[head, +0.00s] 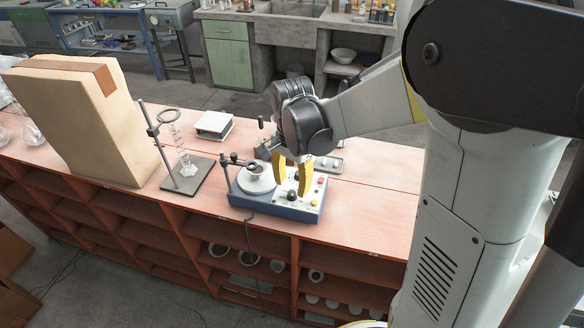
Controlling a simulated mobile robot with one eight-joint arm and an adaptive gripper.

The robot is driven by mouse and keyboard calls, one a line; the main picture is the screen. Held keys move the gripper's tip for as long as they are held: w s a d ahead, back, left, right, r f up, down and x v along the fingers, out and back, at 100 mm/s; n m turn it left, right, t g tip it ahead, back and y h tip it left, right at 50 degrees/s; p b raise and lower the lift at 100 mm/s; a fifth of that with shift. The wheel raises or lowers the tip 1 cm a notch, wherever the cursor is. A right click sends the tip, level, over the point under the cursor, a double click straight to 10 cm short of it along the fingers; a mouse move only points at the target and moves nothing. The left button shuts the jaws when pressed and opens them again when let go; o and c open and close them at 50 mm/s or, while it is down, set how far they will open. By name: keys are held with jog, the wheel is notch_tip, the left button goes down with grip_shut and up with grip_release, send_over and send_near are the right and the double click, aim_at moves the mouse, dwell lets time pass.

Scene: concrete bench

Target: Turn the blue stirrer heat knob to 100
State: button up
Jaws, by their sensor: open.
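The blue stirrer (264,205) stands near the front edge of the bench, with a round white plate (257,181) on its left part and a pale control panel on its right. A black knob (292,195) shows near the panel's front, just below my fingertips in the picture. I cannot tell whether it is the heat knob, and no scale or number is readable. My gripper (290,187) points down over the panel with its yellow fingers apart and nothing visible between them. The fingers hide part of the panel. I cannot tell whether they touch it.
A stand with a clamp (230,160) is beside the plate. A white device (214,125) and a grey tray (328,165) lie behind. Bare bench (375,168) is at right.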

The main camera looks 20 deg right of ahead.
aim_at(292, 193)
notch_tip(292, 193, up, 8)
jog(key=shift+r, duration=0.2)
jog(key=shift+s, duration=0.1)
dwell(0.3)
jog(key=s+r+n+t, duration=0.2)
jog(key=s+n+t, duration=0.5)
jog(key=s+n, duration=0.4)
jog(key=shift+s+r+b, duration=0.15)
jog(key=shift+s+b, duration=0.15)
jog(key=shift+s, duration=0.55)
